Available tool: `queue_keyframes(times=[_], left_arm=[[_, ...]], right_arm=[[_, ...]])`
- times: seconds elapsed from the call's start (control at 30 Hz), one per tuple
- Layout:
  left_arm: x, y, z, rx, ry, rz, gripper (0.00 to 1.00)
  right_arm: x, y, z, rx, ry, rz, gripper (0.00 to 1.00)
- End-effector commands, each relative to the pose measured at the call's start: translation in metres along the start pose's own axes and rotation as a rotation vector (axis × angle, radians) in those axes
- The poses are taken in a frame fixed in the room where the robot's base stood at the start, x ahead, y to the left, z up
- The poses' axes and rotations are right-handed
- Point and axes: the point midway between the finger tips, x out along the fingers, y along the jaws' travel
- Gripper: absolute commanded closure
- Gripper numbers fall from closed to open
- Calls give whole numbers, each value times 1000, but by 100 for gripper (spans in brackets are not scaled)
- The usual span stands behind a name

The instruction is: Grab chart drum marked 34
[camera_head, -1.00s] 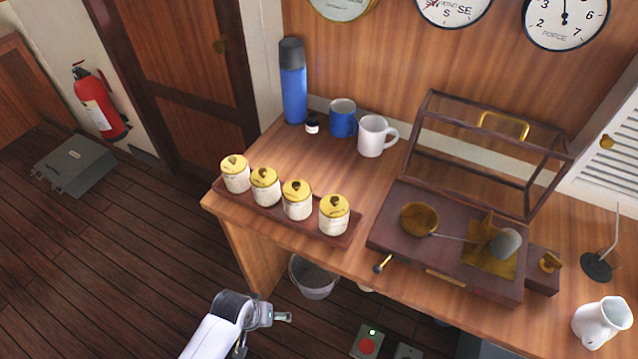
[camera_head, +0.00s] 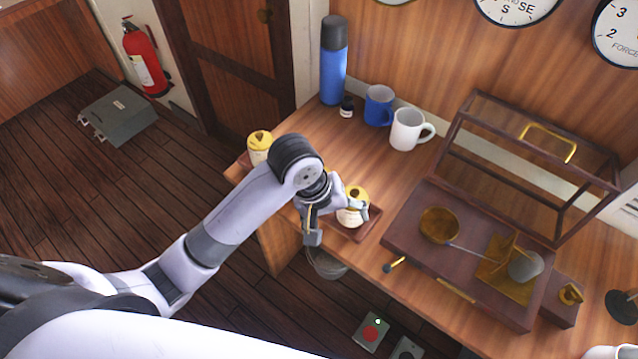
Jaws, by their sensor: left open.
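Chart drums with yellow caps and white paper bodies stand in a row on a dark wooden tray (camera_head: 371,220) at the table's front left. The leftmost drum (camera_head: 258,149) and the rightmost drum (camera_head: 352,214) show. The drums between them are hidden behind my left arm. No number can be read on any drum. My left gripper (camera_head: 336,221) is open, with its fingers close around the front and side of the rightmost drum. I cannot tell whether they touch it.
A blue flask (camera_head: 333,68), an ink bottle (camera_head: 347,106), a blue mug (camera_head: 378,106) and a white mug (camera_head: 408,129) stand behind the drums. A brown recording instrument (camera_head: 415,225) with an open glazed cover (camera_head: 590,178) stands to the right. A bucket (camera_head: 328,266) is below the table edge.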

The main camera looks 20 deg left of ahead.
Motion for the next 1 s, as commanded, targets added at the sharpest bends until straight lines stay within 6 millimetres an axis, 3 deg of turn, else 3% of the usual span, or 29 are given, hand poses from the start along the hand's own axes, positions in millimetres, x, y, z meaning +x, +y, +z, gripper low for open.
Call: queue_keyframes(times=[0.27, 0.5, 0.63, 0.77, 1.0], left_arm=[[-43, 27, -50, -331, 0, -133, 21], [-106, 33, -100, -733, 89, -275, 21], [-129, 33, -113, -875, 129, -311, 21], [-134, 31, -117, -935, 144, -328, 21], [-97, 16, -116, -942, 143, -331, 21]], right_arm=[[0, 1, 0, -1, 0, 1, 100], [0, 4, 0, -3, 0, 4, 100], [0, 4, 0, -3, 0, 5, 100], [1, 5, 0, -3, 0, 6, 100], [0, 6, 0, -3, 0, 6, 100]])
